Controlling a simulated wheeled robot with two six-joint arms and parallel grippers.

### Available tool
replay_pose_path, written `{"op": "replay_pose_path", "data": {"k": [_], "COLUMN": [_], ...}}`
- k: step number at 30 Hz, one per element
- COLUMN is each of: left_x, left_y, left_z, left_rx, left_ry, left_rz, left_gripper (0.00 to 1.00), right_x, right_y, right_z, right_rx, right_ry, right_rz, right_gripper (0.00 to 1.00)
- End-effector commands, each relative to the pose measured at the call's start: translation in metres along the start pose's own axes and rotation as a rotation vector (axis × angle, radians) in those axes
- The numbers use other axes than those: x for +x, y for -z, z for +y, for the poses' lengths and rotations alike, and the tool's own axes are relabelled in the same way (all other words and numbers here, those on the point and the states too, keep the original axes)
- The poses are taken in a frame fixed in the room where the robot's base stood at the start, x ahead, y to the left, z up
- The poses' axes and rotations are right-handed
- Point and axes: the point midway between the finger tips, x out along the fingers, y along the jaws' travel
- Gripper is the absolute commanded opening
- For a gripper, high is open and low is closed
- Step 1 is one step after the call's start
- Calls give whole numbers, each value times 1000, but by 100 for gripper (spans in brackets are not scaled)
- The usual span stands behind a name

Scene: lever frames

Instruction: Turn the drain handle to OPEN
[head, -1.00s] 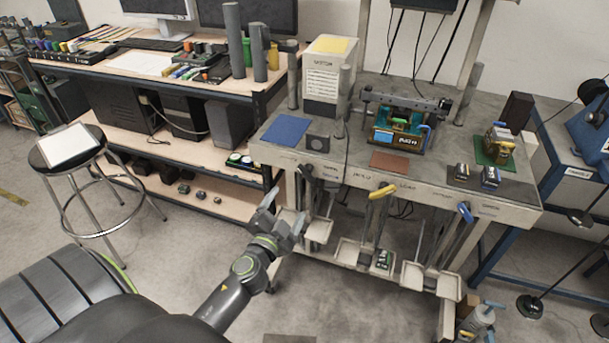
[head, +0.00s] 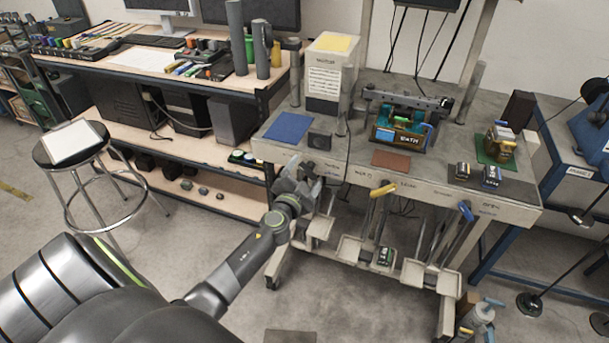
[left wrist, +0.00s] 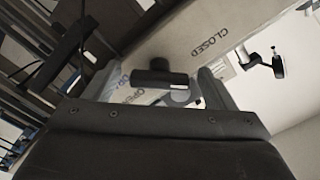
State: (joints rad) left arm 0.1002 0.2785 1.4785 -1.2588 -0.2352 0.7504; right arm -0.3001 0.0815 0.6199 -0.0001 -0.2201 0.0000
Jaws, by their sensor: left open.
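My left gripper (head: 308,180) is open at the front edge of the workbench (head: 345,178), at its left end. In the left wrist view its two fingers (left wrist: 165,86) stand on either side of a black handle (left wrist: 158,77), with visible gaps. The words CLOSED and OPEN are on the bench front (left wrist: 195,40) by this handle; OPEN is partly covered. In the head view my gripper hides this handle. A yellow handle (head: 384,190) and a blue handle (head: 465,210) are farther right. Which handle is the drain one cannot be read. My right gripper is not in view.
A stool (head: 75,150) stands at the left. The floor before the bench is mostly clear.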

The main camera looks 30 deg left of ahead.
Motion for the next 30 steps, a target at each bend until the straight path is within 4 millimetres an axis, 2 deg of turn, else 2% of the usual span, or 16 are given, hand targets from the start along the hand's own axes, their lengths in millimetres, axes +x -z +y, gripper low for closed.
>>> {"op": "replay_pose_path", "data": {"k": [2,12,22,30], "left_x": [0,0,-1,-1], "left_y": [0,0,0,-1], "left_z": [0,0,0,0], "left_rx": [0,0,49,226], "left_ry": [0,0,-1,-1], "left_rz": [0,0,0,0], "left_gripper": [77,34,34,34], "right_x": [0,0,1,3], "right_y": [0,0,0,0], "right_z": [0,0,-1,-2], "right_rx": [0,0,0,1], "right_ry": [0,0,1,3], "right_rz": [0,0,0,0], "right_gripper": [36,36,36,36]}}
